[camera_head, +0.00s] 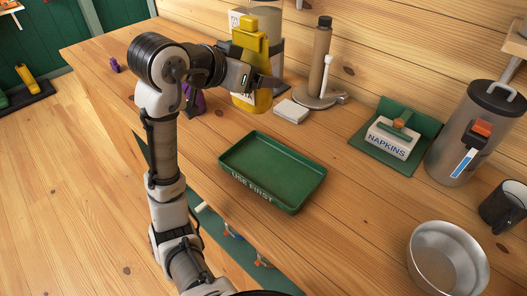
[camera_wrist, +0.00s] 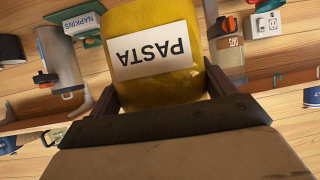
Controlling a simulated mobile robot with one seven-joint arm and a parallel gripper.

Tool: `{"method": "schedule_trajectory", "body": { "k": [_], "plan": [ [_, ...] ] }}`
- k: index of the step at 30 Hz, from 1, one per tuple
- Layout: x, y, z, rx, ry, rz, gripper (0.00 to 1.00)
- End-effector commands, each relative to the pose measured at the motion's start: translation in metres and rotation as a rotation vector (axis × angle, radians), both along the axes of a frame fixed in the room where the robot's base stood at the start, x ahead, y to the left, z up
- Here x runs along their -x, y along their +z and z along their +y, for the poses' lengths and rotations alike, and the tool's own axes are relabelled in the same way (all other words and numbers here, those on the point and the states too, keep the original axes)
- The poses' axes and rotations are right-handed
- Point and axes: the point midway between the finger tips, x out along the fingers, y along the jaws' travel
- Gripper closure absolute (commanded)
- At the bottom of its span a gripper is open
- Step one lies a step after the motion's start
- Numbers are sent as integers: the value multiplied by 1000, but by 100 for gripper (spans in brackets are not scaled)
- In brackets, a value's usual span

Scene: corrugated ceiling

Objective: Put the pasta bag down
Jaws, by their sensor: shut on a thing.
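The pasta bag is yellow with a white label reading PASTA. My gripper (camera_wrist: 160,95) is shut on the pasta bag (camera_wrist: 185,80), with one finger on each side of it in the wrist view. The label appears upside down there. In the head view the pasta bag (camera_head: 256,98) hangs from my gripper (camera_head: 262,80) over the back of the wooden counter (camera_head: 330,120). I cannot tell whether its lower end touches the counter. The arm and gripper hide part of the bag.
A green tray (camera_head: 232,172) marked USE FIRST lies empty in front. A small white block (camera_head: 291,112), a paper-towel stand (camera_head: 321,60), a napkin holder (camera_head: 393,138), a grey canister (camera_head: 470,135), a dark mug (camera_head: 503,207) and a metal bowl (camera_head: 440,265) stand to the right.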

Motion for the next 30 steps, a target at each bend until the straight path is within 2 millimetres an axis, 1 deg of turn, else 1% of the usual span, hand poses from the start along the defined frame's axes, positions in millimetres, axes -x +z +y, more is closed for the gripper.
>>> {"method": "schedule_trajectory", "body": {
  "k": [1,15,19,26,30],
  "plan": [
    [1,-12,0,4,1,5,49],
    [1,-109,0,5,2,5,49],
    [1,-128,0,4,1,2,49],
    [0,-143,0,3,1,0,49],
    [0,-162,0,3,1,3,49]
  ]
}}
